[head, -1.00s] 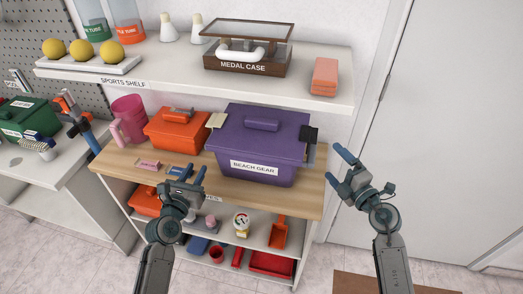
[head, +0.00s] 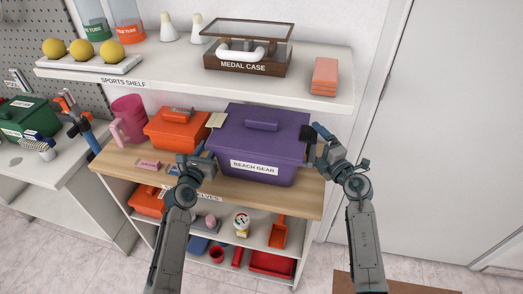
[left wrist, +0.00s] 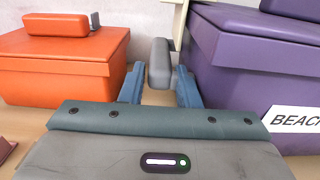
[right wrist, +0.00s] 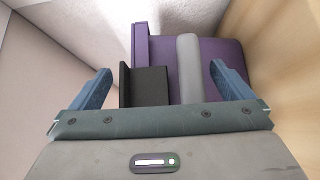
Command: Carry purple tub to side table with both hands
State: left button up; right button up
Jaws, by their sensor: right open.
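The purple tub (head: 258,145), labelled BEACH GEAR, stands lidded on the wooden top of the shelf unit. It has a cream flap (head: 216,120) at its left and a black flap (head: 306,132) at its right. My left gripper (head: 205,155) is at its left side. In the left wrist view a grey upright bar (left wrist: 160,63), apparently a side handle, shows between fairly close fingers; contact is unclear. My right gripper (head: 318,140) is open at the tub's right side. In the right wrist view another grey bar (right wrist: 188,68) and the black flap lie between its spread fingers.
An orange lidded box (head: 175,130) stands close left of the tub, with a pink jug (head: 128,118) beyond it. The sports shelf (head: 180,82) overhangs behind, carrying a medal case (head: 243,65). Open floor and a white door are at the right. The side table cannot be identified.

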pick_arm(q)
jog(key=shift+w, duration=0.5)
pick_arm(e)
jog(key=shift+w+a, duration=0.25)
jog(key=shift+w, duration=0.2)
pick_arm(q)
jog(key=shift+d, duration=0.1)
grip_shut()
pick_arm(e)
jog(key=c, duration=1.3)
pick_arm(q)
jog(key=shift+r, duration=0.15)
pick_arm(e)
jog(key=shift+r, duration=0.1)
jog(key=shift+r, duration=0.1)
pick_arm(q)
jog(key=shift+r+p, duration=0.5)
jog(key=shift+p, duration=0.1)
pick_arm(e)
jog(key=shift+r, duration=0.4)
pick_arm(q)
jog(key=shift+r+p, duration=1.9)
jog(key=shift+r, duration=0.1)
pick_arm(e)
jog(key=shift+r, duration=2)
